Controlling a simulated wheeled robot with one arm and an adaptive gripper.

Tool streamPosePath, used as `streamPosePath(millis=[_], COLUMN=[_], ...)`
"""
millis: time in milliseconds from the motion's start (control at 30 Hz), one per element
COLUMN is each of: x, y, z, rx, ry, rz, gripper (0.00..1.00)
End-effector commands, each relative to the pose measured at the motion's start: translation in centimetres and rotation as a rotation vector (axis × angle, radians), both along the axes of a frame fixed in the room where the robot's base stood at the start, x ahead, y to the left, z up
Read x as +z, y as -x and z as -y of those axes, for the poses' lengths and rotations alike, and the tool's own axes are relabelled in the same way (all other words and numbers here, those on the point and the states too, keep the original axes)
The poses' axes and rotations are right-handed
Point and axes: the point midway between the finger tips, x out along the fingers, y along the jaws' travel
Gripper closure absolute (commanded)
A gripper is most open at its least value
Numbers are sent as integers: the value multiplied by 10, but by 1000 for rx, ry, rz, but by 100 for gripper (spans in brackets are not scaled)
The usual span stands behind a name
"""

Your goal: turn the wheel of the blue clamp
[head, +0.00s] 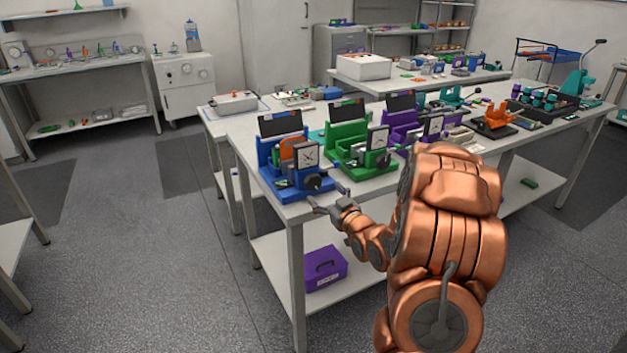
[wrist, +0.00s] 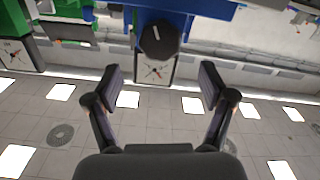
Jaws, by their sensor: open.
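The blue clamp (head: 268,162) stands at the near left corner of the long table, with a dial gauge (head: 306,156) on its front. Its black wheel (head: 313,183) sits low on the front, below the gauge. In the wrist view, which looks upside down, the wheel (wrist: 158,40) is at top centre beside the gauge (wrist: 154,71). My gripper (head: 328,197) is open and empty in front of the clamp. In the wrist view my gripper (wrist: 160,78) has its fingers spread wide, with the wheel beyond the tips and roughly centred between them. The fingers appear apart from the wheel.
A green clamp (head: 345,150) stands right of the blue one, and a purple clamp (head: 402,122) beyond it. The long table's (head: 294,213) front edge is just below the blue clamp. A purple box (head: 325,268) lies on the lower shelf. The floor to the left is clear.

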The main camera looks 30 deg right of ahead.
Motion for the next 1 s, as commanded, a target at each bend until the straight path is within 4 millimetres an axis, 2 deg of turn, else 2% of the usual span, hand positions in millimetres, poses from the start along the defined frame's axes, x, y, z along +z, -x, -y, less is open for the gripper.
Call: streamPosePath(millis=[167,600,800,1000], x=[2,3,1,0], y=[-13,-67,-76,-77], z=[0,5,6,6], rx=[3,2,1,0], ry=[1,2,0,0], rz=[3,4,1,0], gripper=[18,18,18,18])
